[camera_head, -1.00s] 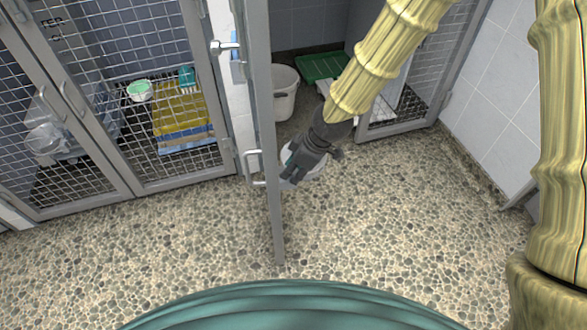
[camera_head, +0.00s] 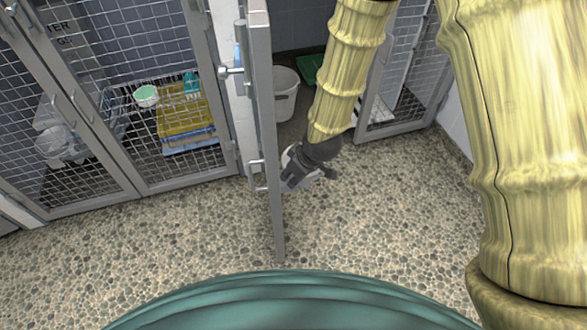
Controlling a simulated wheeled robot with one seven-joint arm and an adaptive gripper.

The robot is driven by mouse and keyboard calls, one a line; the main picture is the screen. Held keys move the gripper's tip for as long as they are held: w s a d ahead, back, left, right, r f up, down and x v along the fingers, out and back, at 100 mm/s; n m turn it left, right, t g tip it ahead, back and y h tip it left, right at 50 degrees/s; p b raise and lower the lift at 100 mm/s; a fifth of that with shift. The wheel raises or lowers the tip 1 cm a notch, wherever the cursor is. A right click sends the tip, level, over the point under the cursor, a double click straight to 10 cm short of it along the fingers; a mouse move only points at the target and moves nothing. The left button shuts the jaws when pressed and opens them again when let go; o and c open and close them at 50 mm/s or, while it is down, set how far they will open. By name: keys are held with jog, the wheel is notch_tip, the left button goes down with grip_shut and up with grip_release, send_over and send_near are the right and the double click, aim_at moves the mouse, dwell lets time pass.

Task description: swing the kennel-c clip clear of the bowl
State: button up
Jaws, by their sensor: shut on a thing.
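My gripper (camera_head: 291,180) is low in the middle of the view, just right of an open kennel door (camera_head: 266,125) seen edge-on. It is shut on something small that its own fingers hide. A round white thing, perhaps the bowl (camera_head: 288,157), shows partly behind and around the gripper, near the floor. I cannot tell whether the fingers touch it. I cannot make out the kennel-c clip, which may be hidden by the gripper or the door.
A white bucket (camera_head: 285,95) stands inside the open kennel. The pebbled floor (camera_head: 380,225) in front is clear.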

jog(key=shift+o, duration=0.3)
jog(key=shift+s+d+f+m, duration=0.15)
jog(key=shift+s+m, duration=0.1)
jog(key=shift+m, duration=0.15)
jog(key=o, duration=1)
jog(key=shift+c, duration=0.2)
jog(key=shift+w, duration=0.15)
jog(key=shift+p, duration=0.3)
jog(key=shift+r, duration=0.65)
jog(key=v, duration=0.7)
jog(key=shift+f, duration=0.1)
